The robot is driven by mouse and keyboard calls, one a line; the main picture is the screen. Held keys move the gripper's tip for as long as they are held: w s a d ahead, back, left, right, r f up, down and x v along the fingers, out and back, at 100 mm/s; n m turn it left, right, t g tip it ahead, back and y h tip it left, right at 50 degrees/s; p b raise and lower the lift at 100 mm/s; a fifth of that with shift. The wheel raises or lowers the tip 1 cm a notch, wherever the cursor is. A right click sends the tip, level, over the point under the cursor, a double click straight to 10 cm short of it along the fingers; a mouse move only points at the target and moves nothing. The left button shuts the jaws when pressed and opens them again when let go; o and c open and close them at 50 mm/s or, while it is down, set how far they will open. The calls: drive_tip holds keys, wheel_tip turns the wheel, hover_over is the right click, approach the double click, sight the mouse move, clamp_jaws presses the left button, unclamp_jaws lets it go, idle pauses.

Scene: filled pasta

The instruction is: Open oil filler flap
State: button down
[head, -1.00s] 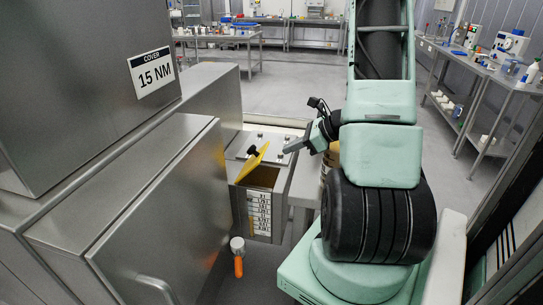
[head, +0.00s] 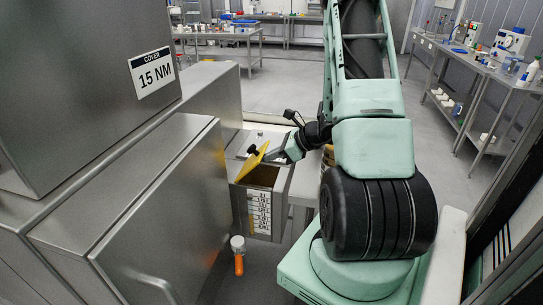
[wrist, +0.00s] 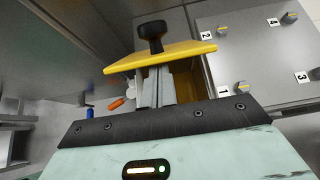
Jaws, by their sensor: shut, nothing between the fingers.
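The oil filler flap is a yellow plate (head: 251,164) with a black knob (head: 253,150). It stands tilted up above the open top of a steel box (head: 263,177) in the head view. In the wrist view the flap (wrist: 165,55) crosses in front of my fingers, its black knob (wrist: 152,34) on the far side. My gripper (head: 272,154) is shut and empty, right beside the flap on its right, its fingertips (wrist: 157,80) reaching to the flap's underside. I cannot tell whether they touch it.
A label strip (head: 260,215) is on the box front. An orange-handled tool (head: 238,255) is below the box. Large steel cabinets (head: 150,215) crowd the left. Numbered plates with small yellow-marked fittings (wrist: 240,87) lie to the right in the wrist view.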

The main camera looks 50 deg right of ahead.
sight(253, 145)
drive_tip(key=shift+w+a+r+g+p, duration=0.1)
drive_tip(key=shift+w+r+g+p, duration=0.2)
drive_tip(key=shift+r+p, duration=0.1)
drive_tip(key=shift+w+a+r+g+h+p, duration=0.2)
drive_tip(key=shift+w+r+g+h+p, duration=0.15)
drive_tip(key=shift+r+g+p, duration=0.35)
drive_tip(key=w+r+g+p, duration=0.1)
drive_tip(key=p, duration=0.2)
drive_tip(key=w+a+r+g+h+p, duration=0.1)
drive_tip(key=w+p, duration=0.1)
drive_tip(key=p, duration=0.1)
drive_tip(key=shift+a+r, duration=0.15)
drive_tip(key=shift+r, duration=0.15)
drive_tip(key=w+g+p, duration=0.1)
drive_tip(key=p, duration=0.1)
drive_tip(key=w+g+h+p, duration=0.1)
drive_tip(key=p, duration=0.1)
drive_tip(key=shift+a+r+g+p, duration=0.2)
drive_tip(key=shift+a+g+p, duration=0.1)
drive_tip(key=shift+a, duration=0.1)
drive_tip(key=shift+w+a+f+p, duration=0.1)
drive_tip(key=shift+w+a+p, duration=0.05)
drive_tip(key=shift+w+p, duration=0.35)
drive_tip(key=shift+w+a+p, duration=0.2)
drive_tip(key=shift+w, duration=0.25)
drive_tip(key=shift+w+a+p, duration=0.15)
drive_tip(key=shift+w+a, duration=0.05)
drive_tip(key=shift+w, duration=0.25)
